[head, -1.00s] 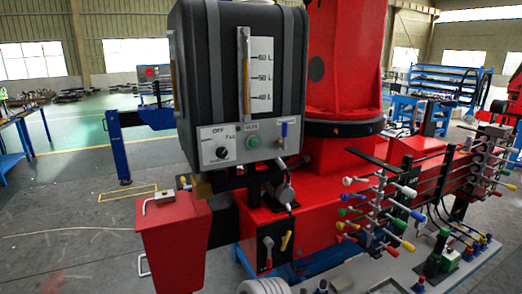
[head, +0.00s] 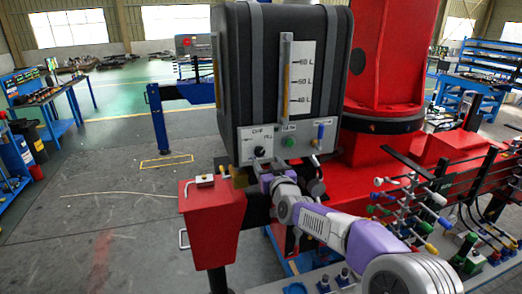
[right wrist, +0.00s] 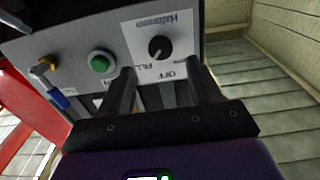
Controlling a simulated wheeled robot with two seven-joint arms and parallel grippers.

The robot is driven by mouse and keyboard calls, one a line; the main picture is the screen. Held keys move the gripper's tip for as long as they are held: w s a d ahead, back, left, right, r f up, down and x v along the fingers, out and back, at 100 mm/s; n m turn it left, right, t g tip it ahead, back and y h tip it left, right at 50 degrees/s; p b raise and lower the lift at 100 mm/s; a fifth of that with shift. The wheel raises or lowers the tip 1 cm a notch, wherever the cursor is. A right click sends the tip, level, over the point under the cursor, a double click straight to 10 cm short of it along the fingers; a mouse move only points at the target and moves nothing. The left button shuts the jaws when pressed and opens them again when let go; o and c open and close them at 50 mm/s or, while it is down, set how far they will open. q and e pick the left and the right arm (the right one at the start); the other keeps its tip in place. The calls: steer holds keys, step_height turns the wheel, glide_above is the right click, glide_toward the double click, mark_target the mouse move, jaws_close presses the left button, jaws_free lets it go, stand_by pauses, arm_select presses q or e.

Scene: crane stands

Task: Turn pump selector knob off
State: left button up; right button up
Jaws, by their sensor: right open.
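The pump selector knob (head: 259,151) is a small black round knob on the grey panel (head: 314,143) below the black tank. It also shows in the right wrist view (right wrist: 158,47), on a white label with OFF and a second position marked. Where its pointer stands is too small to tell. My right gripper (right wrist: 162,68) is open, its two dark fingers on either side of the knob's label, just short of the knob, with nothing between them. In the head view my right gripper (head: 264,178) is just below the panel, partly hidden. My left gripper is out of view.
A green button (head: 289,142) and a blue lever (head: 320,132) sit right of the knob. A red box (head: 212,215) stands below left. Several coloured levers (head: 410,205) are at the right. The floor at the left is open.

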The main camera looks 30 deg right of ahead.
mark_target(260, 153)
steer(key=p+x, duration=0.2)
steer(key=x, duration=0.5)
steer(key=shift+w+f, duration=0.15)
steer(key=shift+w, duration=0.05)
steer(key=c, duration=1)
